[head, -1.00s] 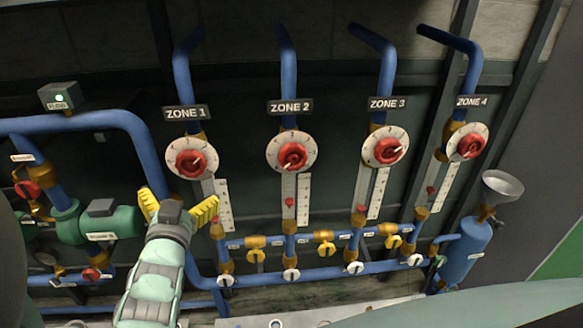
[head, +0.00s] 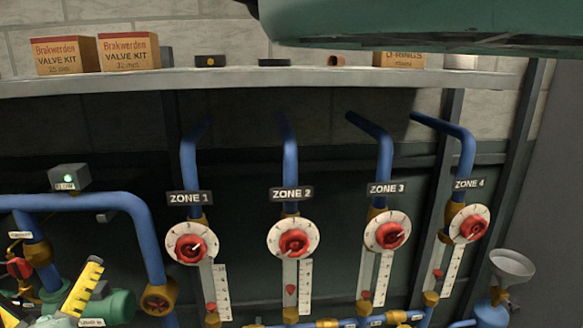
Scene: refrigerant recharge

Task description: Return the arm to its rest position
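My gripper (head: 48,284) shows at the lower left edge of the head view. Its yellow ridged fingers are spread apart with nothing seen between them. The rest of the gripper is cut off by the picture's bottom edge. It appears in front of the green pump (head: 112,306) and left of the zone dials. A large green shape across the top right looks like part of my own arm.
Red-knobbed dials stand in a row: Zone 1 (head: 191,243), Zone 2 (head: 293,240), Zone 3 (head: 387,232) and Zone 4 (head: 469,224). A shelf (head: 200,78) with boxes runs above them. Blue pipes (head: 75,204) and a grey funnel (head: 512,263) flank the row.

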